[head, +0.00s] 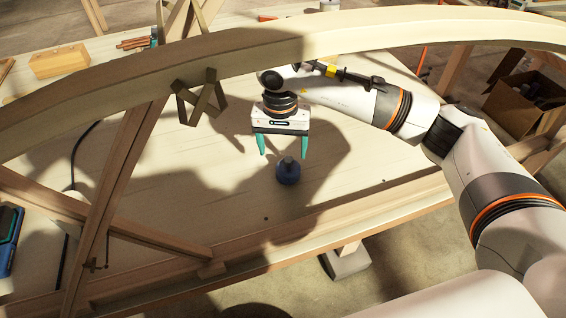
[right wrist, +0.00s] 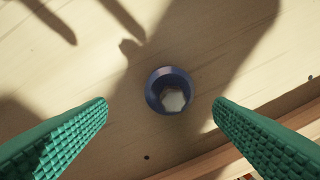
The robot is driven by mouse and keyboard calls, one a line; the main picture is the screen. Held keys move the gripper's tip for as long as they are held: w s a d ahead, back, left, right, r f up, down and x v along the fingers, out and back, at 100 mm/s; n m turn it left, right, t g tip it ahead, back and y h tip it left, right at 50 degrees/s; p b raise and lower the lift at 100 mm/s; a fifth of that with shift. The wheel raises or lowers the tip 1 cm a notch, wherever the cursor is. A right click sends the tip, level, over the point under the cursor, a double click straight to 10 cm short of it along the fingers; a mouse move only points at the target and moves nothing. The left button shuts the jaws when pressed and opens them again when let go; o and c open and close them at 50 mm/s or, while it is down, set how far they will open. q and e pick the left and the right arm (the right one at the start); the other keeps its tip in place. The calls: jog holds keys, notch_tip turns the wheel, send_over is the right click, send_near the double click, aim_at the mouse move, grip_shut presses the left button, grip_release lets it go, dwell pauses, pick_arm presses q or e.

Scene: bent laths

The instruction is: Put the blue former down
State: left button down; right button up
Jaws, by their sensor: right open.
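The blue former (head: 288,172) stands upright on the pale wooden bench top (head: 190,215), with a grey peg-like top showing. In the right wrist view the former (right wrist: 154,84) is seen from above as a blue ring around a light, many-sided centre, lying between the two fingers but apart from both. My right gripper (head: 282,146) is open and empty, with its green fingertips above the former. Its ribbed green fingers also show in the right wrist view (right wrist: 161,104). My left gripper is not in view.
Wooden braces (head: 113,190) cross at the left. A wood block (head: 60,61) lies at the back left. A cardboard box (head: 515,102) stands at the right. The bench around the former is clear.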

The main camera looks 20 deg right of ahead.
aim_at(281, 166)
jog(key=shift+a+r+b, duration=0.1)
jog(key=shift+r+b, duration=0.3)
jog(key=shift+r, duration=2.2)
